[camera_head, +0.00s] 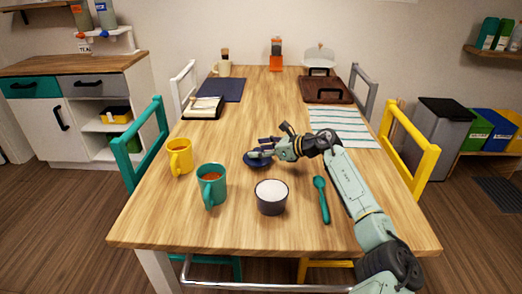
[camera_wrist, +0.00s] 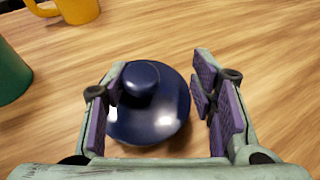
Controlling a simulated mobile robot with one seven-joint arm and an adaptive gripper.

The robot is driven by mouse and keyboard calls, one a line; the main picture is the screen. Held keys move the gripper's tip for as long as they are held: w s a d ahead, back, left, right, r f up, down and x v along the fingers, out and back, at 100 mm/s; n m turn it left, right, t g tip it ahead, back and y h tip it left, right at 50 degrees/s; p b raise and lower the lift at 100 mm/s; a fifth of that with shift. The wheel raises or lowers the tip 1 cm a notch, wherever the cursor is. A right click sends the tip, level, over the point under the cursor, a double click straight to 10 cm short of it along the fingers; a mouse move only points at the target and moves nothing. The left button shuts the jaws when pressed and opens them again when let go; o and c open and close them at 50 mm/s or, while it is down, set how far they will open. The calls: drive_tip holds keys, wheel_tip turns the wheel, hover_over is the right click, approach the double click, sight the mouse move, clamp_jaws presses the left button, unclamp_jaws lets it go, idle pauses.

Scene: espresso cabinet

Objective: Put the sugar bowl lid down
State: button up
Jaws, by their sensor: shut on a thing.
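The sugar bowl lid (camera_head: 256,162) is dark blue and round with a knob. It is at or just above the tabletop, behind the open bowl; I cannot tell if it touches the wood. My gripper (camera_head: 262,149) is around it. In the wrist view the lid (camera_wrist: 160,115) lies between the fingers of my gripper (camera_wrist: 160,80), its knob against the left finger, with a gap showing at the right finger. The sugar bowl (camera_head: 272,205), dark outside and filled with white sugar, stands uncovered nearer the front.
A teal mug (camera_head: 212,190) and a yellow mug (camera_head: 180,160) stand left of the lid. A teal spoon (camera_head: 322,200) lies right of the bowl. A striped mat (camera_head: 343,128), a notebook (camera_head: 203,108) and a brown tray (camera_head: 327,92) lie farther back. The table's middle is clear.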

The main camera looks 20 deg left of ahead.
drive_tip(key=shift+f, duration=0.5)
drive_tip(key=shift+f, duration=0.2)
drive_tip(key=o, duration=1.4)
drive_tip(key=shift+c, duration=0.2)
drive_tip(key=shift+r, duration=0.15)
drive_tip(key=shift+r, duration=0.15)
drive_tip(key=b+v, duration=0.3)
drive_tip(key=v, duration=0.8)
drive_tip(key=shift+b, duration=0.35)
drive_tip(key=shift+s+d, duration=0.1)
drive_tip(key=shift+d, duration=0.35)
